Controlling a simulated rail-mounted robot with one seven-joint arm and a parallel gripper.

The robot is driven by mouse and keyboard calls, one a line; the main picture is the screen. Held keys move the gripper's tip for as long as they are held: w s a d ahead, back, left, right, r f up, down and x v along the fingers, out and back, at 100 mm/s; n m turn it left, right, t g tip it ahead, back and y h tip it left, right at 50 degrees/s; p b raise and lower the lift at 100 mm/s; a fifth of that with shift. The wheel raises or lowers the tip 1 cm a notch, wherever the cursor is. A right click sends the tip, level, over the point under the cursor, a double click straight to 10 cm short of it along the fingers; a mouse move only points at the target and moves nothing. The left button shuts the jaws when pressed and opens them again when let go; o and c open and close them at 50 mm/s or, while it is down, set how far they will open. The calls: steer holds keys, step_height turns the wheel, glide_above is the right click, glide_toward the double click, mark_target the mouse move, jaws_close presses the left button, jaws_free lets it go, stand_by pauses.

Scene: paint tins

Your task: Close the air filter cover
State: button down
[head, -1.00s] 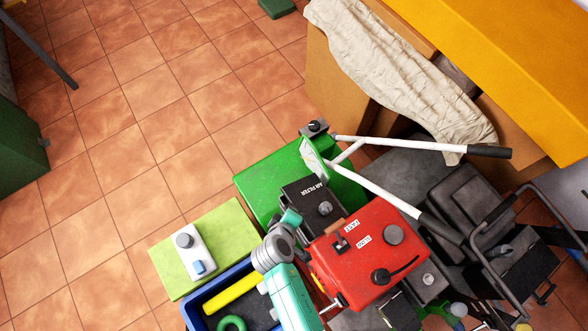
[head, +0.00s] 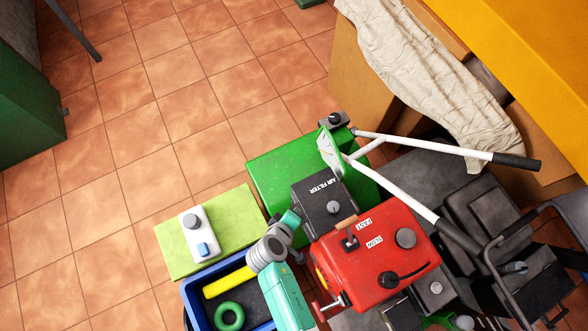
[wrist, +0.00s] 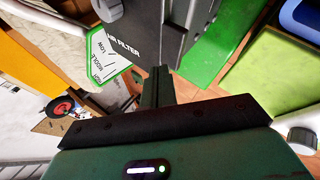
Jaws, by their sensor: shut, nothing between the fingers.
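The air filter cover (head: 318,187) is a dark panel with white AIR FILTER lettering and a round grey knob (head: 333,207). It sits on the mower's engine between the green deck (head: 268,165) and the red engine housing (head: 375,280). Whether it is fully seated cannot be told. In the wrist view the cover (wrist: 150,25) fills the upper middle, with its knob (wrist: 108,9) at the top edge. My gripper (head: 293,216) is at the cover's left side in the head view. Its shut, empty fingers (wrist: 157,84) point at the cover's near edge; contact is unclear.
White handlebars (head: 420,146) and a lever plate (head: 329,152) stand beside the cover. A blue crate (head: 190,300) holds a yellow tool and a green ring. A lime board (head: 175,258) carries a white device (head: 197,232).

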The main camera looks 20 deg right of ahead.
steer(key=s+a+r, duration=0.4)
steer(key=a+r, duration=0.1)
steer(key=a, duration=0.3)
steer(key=shift+s+a+r+p, duration=0.15)
steer(key=shift+s+r+p, duration=0.05)
steer(key=shift+p, duration=0.2)
steer(key=w+r+m+t+y, duration=0.1)
steer(key=w+r+t, duration=0.1)
steer(key=w+r, duration=0.65)
steer(key=w+r+m+t+y, duration=0.1)
steer(key=w+r+t, duration=0.2)
steer(key=w+r, duration=0.55)
step_height(320, 180, up, 24)
steer(key=w+m+t+y, duration=0.2)
steer(key=t, duration=0.3)
steer(key=s+a+r+t+y+p, duration=0.1)
steer(key=s+r+t, duration=0.25)
steer(key=r, duration=0.85)
steer(key=s+r+t+y, duration=0.1)
steer(key=s+r+t, duration=0.3)
steer(key=r, duration=0.8)
steer(key=s+a+r+t+y+p, duration=0.1)
steer(key=s+r+t, duration=0.35)
steer(key=r, duration=0.75)
step_height(320, 180, up, 16)
steer(key=m+g+p, duration=0.1)
steer(key=g+p, duration=0.1)
steer(key=p, duration=1.5)
steer(key=shift+s+r, duration=0.2)
steer(key=shift+r, duration=0.05)
